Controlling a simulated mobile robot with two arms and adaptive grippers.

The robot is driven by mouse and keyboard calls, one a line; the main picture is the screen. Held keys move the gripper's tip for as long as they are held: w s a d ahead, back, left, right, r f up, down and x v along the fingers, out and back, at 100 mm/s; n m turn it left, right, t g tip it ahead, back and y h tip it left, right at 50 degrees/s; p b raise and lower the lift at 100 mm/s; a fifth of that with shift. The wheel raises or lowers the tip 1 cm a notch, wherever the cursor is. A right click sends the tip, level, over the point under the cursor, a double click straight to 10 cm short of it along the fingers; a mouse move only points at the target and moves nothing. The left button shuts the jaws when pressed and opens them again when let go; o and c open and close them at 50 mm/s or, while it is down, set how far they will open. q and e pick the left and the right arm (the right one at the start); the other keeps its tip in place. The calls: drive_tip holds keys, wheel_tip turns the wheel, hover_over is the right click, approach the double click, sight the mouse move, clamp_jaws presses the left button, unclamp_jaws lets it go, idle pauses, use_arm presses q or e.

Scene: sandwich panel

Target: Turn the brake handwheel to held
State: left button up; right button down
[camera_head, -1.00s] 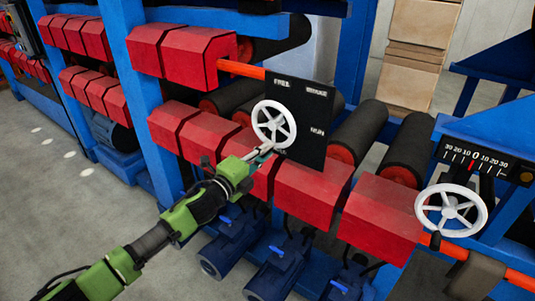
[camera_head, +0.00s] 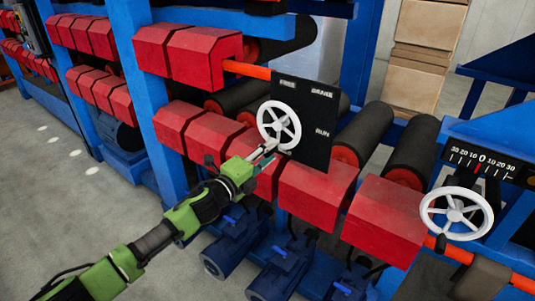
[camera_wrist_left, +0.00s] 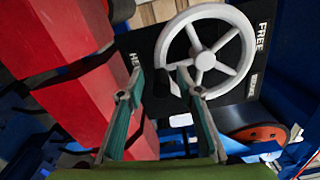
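The brake handwheel (camera_head: 279,126), white and spoked, is mounted in front of a black panel (camera_head: 318,150) with white lettering such as FREE and RUN. In the left wrist view, the handwheel (camera_wrist_left: 204,60) is close ahead, with FREE right of it and a label starting HE on its left. My left gripper (camera_head: 270,148) is at the wheel's lower rim. In the wrist view, the left gripper (camera_wrist_left: 160,72) has its two teal fingers apart. A dark knob (camera_wrist_left: 163,86) shows between them near the rim; contact is unclear. My right gripper is out of view.
A second white handwheel (camera_head: 456,212) stands at right below a numbered scale (camera_head: 480,160). Red blocks (camera_head: 318,188) line the machine beside and below my left gripper. A blue post (camera_head: 146,90) stands at left. Grey floor (camera_head: 60,180) is clear at left.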

use_arm(q)
drive_tip(key=shift+s, duration=0.1)
drive_tip(key=v, duration=1.2)
